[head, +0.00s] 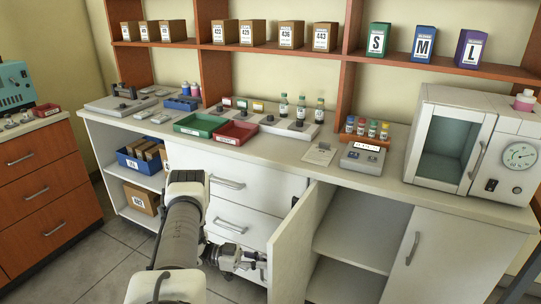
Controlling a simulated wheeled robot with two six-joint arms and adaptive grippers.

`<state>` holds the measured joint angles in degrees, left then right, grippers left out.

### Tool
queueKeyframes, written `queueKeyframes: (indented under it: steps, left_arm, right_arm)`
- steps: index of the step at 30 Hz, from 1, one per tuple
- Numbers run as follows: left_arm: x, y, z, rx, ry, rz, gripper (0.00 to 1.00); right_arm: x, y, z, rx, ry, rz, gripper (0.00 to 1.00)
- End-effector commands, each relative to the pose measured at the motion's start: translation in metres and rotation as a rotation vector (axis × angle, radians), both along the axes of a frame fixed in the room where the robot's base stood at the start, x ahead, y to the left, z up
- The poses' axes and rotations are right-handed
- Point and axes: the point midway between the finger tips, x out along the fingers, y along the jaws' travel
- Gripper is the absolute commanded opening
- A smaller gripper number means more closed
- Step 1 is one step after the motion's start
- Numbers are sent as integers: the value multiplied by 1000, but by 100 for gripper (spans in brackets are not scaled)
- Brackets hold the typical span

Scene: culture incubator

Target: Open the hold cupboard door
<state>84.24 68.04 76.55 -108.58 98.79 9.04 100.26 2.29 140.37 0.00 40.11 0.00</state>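A white cupboard door (292,252) under the counter stands swung out toward me, seen nearly edge-on. The cupboard opening (350,235) behind it shows a pale shelf and no contents. No label tells which cupboard it is. A small dark part, perhaps its handle, shows near the door's top edge. My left arm comes in from the bottom, left of the middle. Its gripper (254,262) points right, low in front of the drawers, close to the door's outer side. I cannot tell whether it touches the door or whether its fingers are open. My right gripper is not in view.
A closed white cupboard door (434,258) with a vertical handle is to the right. White drawers (240,187) are behind my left arm. The counter above holds a green tray (199,125), a red tray (236,133) and an incubator (465,145). Grey floor (110,252) is clear at left.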

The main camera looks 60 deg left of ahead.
Motion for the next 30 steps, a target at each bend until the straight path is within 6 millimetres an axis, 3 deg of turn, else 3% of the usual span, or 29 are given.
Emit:
queueKeyframes:
  steps: [12,13,15,25,30]
  left_arm:
    - [-1,2,-1,0,3,0,0]
    - [-1,2,-1,0,3,0,18]
    - [-1,2,-1,0,3,0,37]
    - [-3,4,-1,1,1,1,37]
    - [-23,22,-1,3,3,1,37]
  right_arm:
    - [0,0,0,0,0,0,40]
    - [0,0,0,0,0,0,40]
    - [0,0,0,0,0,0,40]
    - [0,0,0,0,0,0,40]
    - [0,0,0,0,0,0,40]
